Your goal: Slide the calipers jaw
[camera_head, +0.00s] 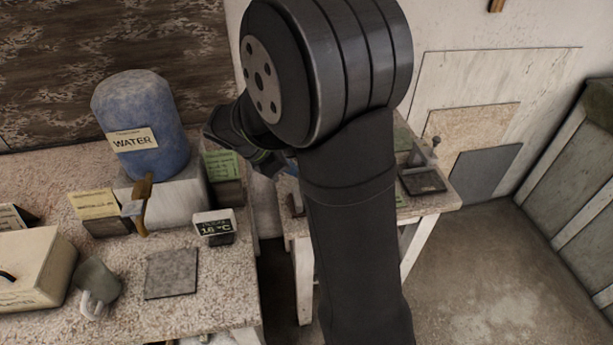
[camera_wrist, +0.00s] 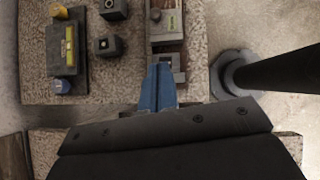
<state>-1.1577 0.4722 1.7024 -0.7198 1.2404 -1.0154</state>
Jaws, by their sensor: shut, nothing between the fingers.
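My gripper (camera_wrist: 158,72) shows in the wrist view as two blue fingers pressed together, shut and empty. Just beyond the fingertips is a grey metal fixture (camera_wrist: 165,47) with a step-shaped end, which looks like the calipers; I cannot make out its separate jaws. A green-yellow label sits at its far end. I cannot tell whether the fingertips touch it. In the head view my arm hides most of that bench, and the calipers cannot be made out there.
A dark tray with a yellow strip (camera_wrist: 70,45) and small dark blocks (camera_wrist: 109,46) lie left of the fingers. In the head view, the left bench holds a blue water jug (camera_head: 139,112), a temperature display (camera_head: 214,226) and a grey mug (camera_head: 97,284). A gap separates the benches.

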